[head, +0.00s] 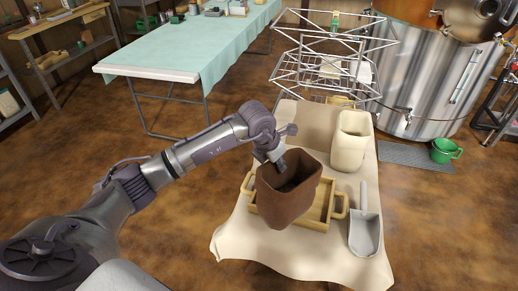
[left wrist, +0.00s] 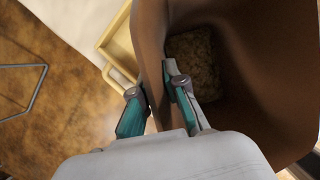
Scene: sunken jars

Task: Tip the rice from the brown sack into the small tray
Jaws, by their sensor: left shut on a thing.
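The brown sack (head: 288,200) is open at the top and roughly upright, tilted a little, in front of and partly over the small tray (head: 318,215). In the left wrist view the rice (left wrist: 193,66) shows at the bottom of the brown sack (left wrist: 240,85). My left gripper (head: 277,160) is shut on the sack's rim, with one finger outside and one inside the wall; it also shows in the left wrist view (left wrist: 157,95). The tray is wooden with handles, and the sack hides much of it. My right gripper is not in view.
The cloth-covered table (head: 285,262) also bears a cream sack (head: 352,140) at the back right and a metal scoop (head: 366,232) at the right. A wire rack (head: 335,70) stands behind.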

